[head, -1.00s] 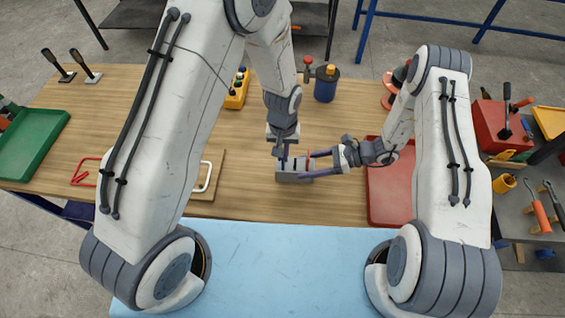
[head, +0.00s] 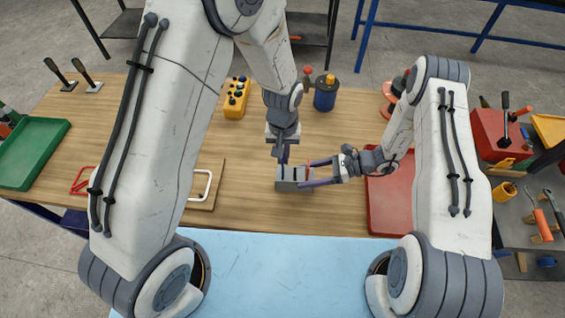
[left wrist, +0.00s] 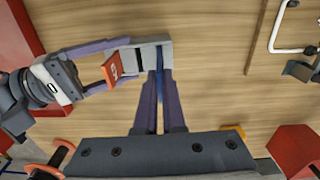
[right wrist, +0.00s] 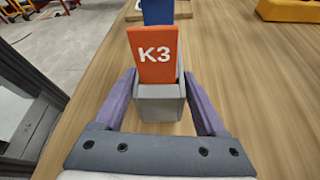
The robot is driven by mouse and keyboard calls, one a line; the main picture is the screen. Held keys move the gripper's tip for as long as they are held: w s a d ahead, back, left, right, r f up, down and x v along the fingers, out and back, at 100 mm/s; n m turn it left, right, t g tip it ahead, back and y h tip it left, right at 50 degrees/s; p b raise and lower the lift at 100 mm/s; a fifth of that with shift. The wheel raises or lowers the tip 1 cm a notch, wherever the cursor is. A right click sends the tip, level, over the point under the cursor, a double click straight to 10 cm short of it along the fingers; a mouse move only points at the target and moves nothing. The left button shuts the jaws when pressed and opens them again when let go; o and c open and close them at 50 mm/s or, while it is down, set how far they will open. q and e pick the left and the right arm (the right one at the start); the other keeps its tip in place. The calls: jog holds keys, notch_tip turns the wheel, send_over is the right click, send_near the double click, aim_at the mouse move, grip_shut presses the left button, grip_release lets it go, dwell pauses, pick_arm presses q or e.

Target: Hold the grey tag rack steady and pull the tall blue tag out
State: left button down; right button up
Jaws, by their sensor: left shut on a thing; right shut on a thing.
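The grey tag rack (head: 293,186) stands on the wooden table; it also shows in the left wrist view (left wrist: 152,50). My right gripper (head: 308,172) is shut on the rack, with a finger along each side in the right wrist view (right wrist: 160,95). An orange tag marked K3 (right wrist: 157,55) stands in the rack's near slot there. The blue tag (right wrist: 158,12) shows behind it. My left gripper (left wrist: 160,75) points down above the rack and is shut on the blue tag, a thin strip between its fingers. Whether the tag's lower end is still in its slot is unclear.
A red tray (head: 390,205) lies right of the rack. A board with a white handle (head: 207,188) lies to the left. A yellow button box (head: 236,98) and a blue canister (head: 326,93) stand behind. Bare table lies in front of the rack.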

pick_arm(q)
notch_tip(320, 180, up, 6)
jog(key=shift+r, duration=0.2)
pick_arm(e)
jog(key=shift+s+f, duration=0.1)
jog(key=o, duration=1.4)
jog(key=shift+d+r, duration=0.2)
jog(key=shift+d, duration=0.1)
jog(key=v, duration=1.1)
jog(key=shift+d, duration=0.2)
